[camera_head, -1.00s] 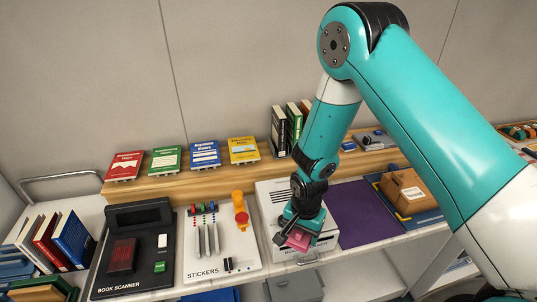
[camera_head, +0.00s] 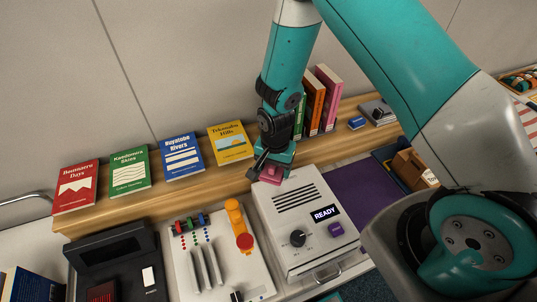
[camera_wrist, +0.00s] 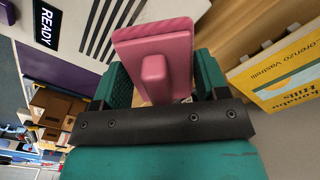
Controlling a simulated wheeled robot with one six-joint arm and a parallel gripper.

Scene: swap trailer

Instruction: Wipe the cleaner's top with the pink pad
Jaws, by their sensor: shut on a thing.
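The cleaner (camera_head: 312,222) is a white box with dark vent slots, a READY display, a black knob and a purple button; part of its top also shows in the wrist view (camera_wrist: 75,45). My gripper (camera_head: 272,172) is at the back left edge of the cleaner's top. It is shut on the pink pad (camera_wrist: 155,48) by its raised grip, with the flat pad face turned away from the wrist. In the head view the pad (camera_head: 270,178) is small and partly hidden; I cannot tell whether it touches the top.
A wooden shelf (camera_head: 190,194) runs behind the cleaner with several display books, the yellow one (camera_head: 231,143) nearest my gripper. A purple mat (camera_head: 362,192) and a brown box (camera_head: 414,168) lie to the right.

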